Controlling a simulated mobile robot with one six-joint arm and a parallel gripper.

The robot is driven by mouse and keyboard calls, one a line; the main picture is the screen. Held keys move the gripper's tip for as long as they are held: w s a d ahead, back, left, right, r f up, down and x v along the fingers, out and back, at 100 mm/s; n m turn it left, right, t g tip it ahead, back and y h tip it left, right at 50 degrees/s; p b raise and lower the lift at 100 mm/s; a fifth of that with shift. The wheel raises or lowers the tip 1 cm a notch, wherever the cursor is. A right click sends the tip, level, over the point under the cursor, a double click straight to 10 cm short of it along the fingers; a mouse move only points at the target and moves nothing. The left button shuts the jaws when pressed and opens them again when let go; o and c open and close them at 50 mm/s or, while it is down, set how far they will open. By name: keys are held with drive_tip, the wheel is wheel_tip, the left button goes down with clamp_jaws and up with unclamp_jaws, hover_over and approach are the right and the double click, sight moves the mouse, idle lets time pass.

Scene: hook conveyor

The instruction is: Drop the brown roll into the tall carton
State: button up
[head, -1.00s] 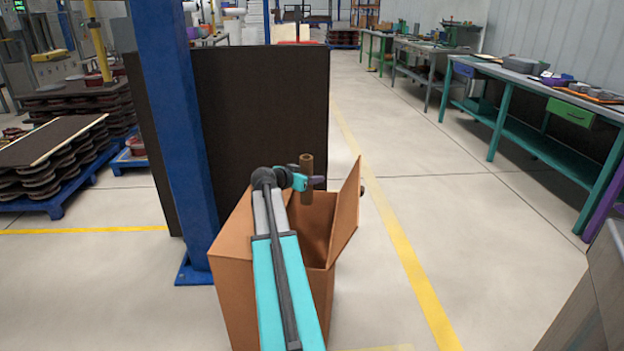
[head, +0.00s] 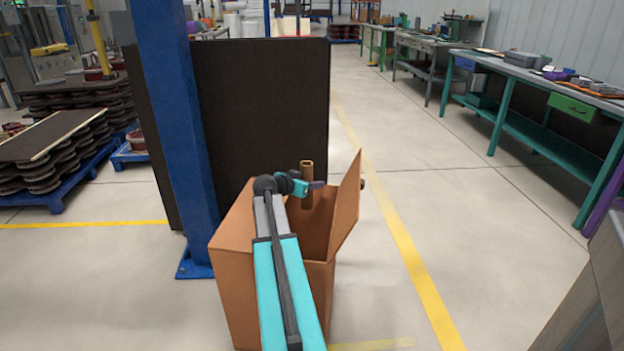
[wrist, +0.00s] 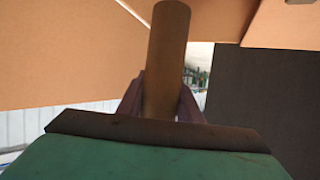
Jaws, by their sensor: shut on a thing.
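The brown roll (head: 307,170) is an upright tube held in my gripper (head: 308,186) above the open top of the tall carton (head: 233,285). In the head view the roll's lower end shows against the carton's opening. I cannot tell whether that end is below the rim. The carton stands on the floor with a flap (head: 346,207) raised on its right side. My arm hides part of its front and opening. In the wrist view the roll (wrist: 165,55) stands between the two purple fingers (wrist: 160,100), with orange-brown cardboard around it.
A blue post (head: 178,130) stands just left of the carton, and a dark panel (head: 262,110) stands behind it. Pallets with stacked dark parts (head: 45,165) are at the left. Workbenches (head: 530,85) line the right wall. The floor right of the carton is clear.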

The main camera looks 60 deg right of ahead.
drive_tip(key=shift+f, duration=0.5)
drive_tip(key=o, duration=1.1)
drive_tip(key=shift+a, duration=0.1)
drive_tip(key=shift+v, duration=6.85)
drive_tip(key=shift+r, duration=0.15)
